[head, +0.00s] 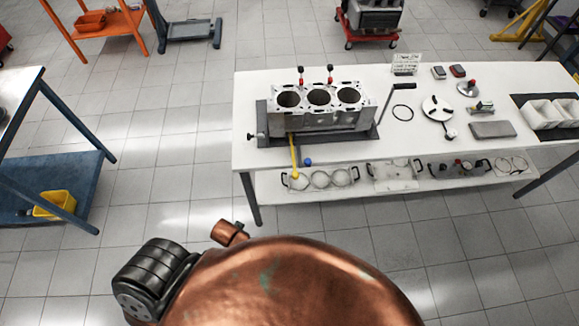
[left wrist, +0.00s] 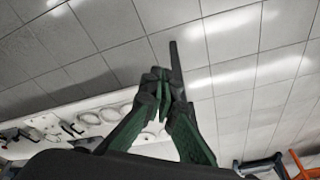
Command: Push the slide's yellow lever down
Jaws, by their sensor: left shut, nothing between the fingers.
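The yellow lever (head: 294,156) shows in the head view at the front left of the engine block (head: 318,115), reaching toward the table's front edge and ending in a yellow knob. Its exact tilt is hard to tell from above. The block sits on a dark base (head: 370,137) on the white table. My left gripper (left wrist: 168,76) shows only in the left wrist view. Its green and dark fingers are shut and empty, with floor tiles behind them, apart from the lever. The lever cannot be made out in that view. My right gripper is in neither view.
A blue ball (head: 308,161) is just right of the lever. A crank with a black handle (head: 404,86) stands at the block's right. The white table (head: 350,155) has a lower shelf (head: 300,196) with gaskets and trays. Open floor lies left of the table.

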